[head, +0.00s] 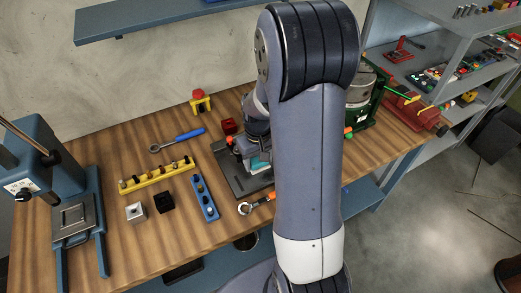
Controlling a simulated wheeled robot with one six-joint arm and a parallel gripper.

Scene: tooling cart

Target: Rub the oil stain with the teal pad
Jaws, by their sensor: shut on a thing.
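The teal pad (261,163) shows as a small patch beside my arm, over a dark grey plate (229,178) on the wooden bench. My gripper (254,157) is shut on the pad, low over the plate. I cannot tell whether the pad touches the surface under it. My arm hides the right side of the gripper and part of the plate. I cannot make out the oil stain.
Left of the plate are a blue holder (205,198), a yellow rack (157,177), a black block (164,202) and a silver block (136,212). A blue-handled ratchet (178,139) and a red block (229,126) lie behind. An orange-handled wrench (257,203) lies in front.

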